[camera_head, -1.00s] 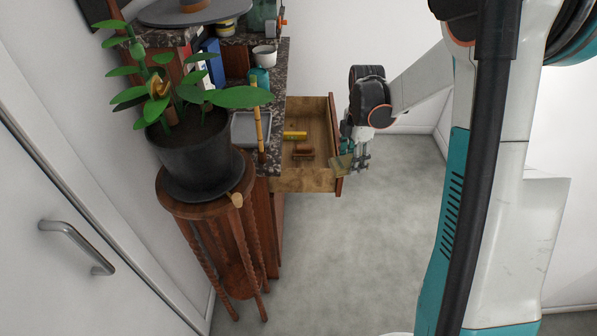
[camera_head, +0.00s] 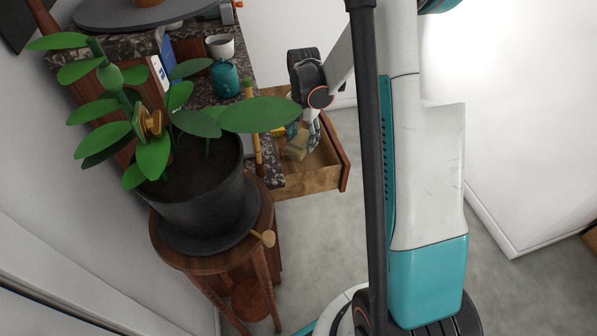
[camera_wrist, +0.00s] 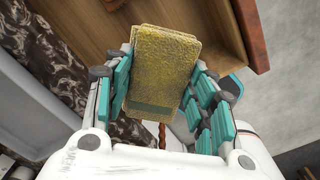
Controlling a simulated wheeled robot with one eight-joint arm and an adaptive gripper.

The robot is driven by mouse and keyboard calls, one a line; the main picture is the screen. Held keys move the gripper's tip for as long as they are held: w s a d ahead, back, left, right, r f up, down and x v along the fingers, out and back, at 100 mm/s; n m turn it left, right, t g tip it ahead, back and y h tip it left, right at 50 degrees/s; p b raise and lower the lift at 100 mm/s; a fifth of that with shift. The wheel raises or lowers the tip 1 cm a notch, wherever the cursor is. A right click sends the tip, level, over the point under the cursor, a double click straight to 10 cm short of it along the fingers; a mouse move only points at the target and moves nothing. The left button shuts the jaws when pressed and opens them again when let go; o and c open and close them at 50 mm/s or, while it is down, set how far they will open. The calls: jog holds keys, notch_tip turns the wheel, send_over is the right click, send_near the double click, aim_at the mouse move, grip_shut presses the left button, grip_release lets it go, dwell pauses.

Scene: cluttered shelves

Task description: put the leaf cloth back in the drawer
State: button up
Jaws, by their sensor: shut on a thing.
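The leaf cloth, a folded yellow-green pad, is between the teal fingers of my gripper (camera_wrist: 165,90) in the wrist view; its speckled face (camera_wrist: 163,60) shows clearly. In the head view the cloth (camera_head: 296,146) and my gripper (camera_head: 308,132) are over the open wooden drawer (camera_head: 312,180), within its outline. I cannot tell whether the cloth touches the drawer floor. My gripper is shut on the cloth. A large leaf hides part of the drawer in the head view.
A potted plant (camera_head: 205,215) on a wooden stand (camera_head: 168,250) is left of the drawer. A dark stone counter (camera_head: 240,80) holds a white cup (camera_head: 220,46) and a teal bottle (camera_head: 226,78). Grey floor is free in front of the drawer.

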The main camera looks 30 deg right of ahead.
notch_tip(320, 180, down, 15)
jog(key=b, duration=0.4)
jog(key=shift+r+b, duration=0.1)
jog(key=shift+b, duration=0.25)
jog(key=shift+f, duration=0.2)
jog(key=o, duration=1.2)
jog(key=shift+r, duration=0.15)
notch_tip(320, 180, up, 12)
jog(key=p, duration=0.4)
jog(key=shift+p, duration=0.4)
